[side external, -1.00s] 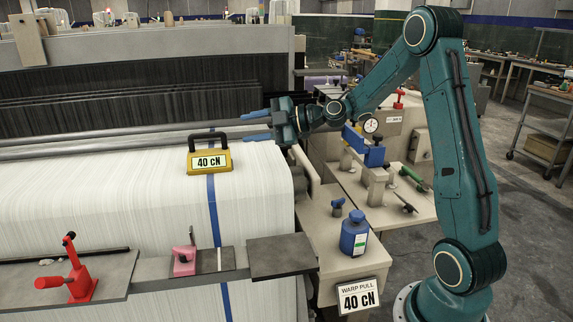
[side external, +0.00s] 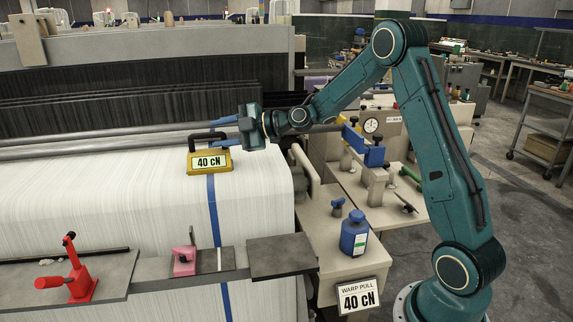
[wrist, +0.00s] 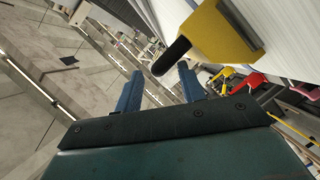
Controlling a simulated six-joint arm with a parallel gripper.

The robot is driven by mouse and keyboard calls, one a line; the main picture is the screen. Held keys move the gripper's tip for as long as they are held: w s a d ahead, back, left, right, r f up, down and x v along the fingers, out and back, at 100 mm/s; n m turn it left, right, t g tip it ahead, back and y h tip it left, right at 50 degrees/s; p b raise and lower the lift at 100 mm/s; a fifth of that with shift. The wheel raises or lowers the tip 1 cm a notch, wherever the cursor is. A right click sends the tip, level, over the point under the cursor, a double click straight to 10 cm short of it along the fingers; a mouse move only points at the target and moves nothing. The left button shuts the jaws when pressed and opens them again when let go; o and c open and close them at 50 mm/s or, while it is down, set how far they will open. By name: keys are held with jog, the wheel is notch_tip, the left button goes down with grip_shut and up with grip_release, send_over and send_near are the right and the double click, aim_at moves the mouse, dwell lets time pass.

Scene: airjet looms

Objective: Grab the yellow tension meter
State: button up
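The yellow tension meter (side external: 210,165) sits on the white warp sheet, over a blue stripe, with a "40 cN" label on its front. Its black handle (side external: 207,138) arches above the yellow body. My gripper (side external: 222,131) is open, its two blue fingers pointing left beside the handle. In the wrist view the meter's yellow body (wrist: 222,32) is at upper right, and its dark handle (wrist: 172,56) extends toward the gap just beyond the tips of my open fingers (wrist: 162,74). I cannot tell whether the fingers touch the handle.
A blue bottle (side external: 354,234) stands on the bench at right, behind a "WARP PULL 40 cN" sign (side external: 358,296). A red clamp (side external: 72,270) and a pink piece (side external: 185,262) stand on the front rail. Metal bars (side external: 90,143) run behind the meter.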

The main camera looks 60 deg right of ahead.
jog(key=shift+x, duration=2)
jog(key=shift+c, duration=0.2)
grip_shut()
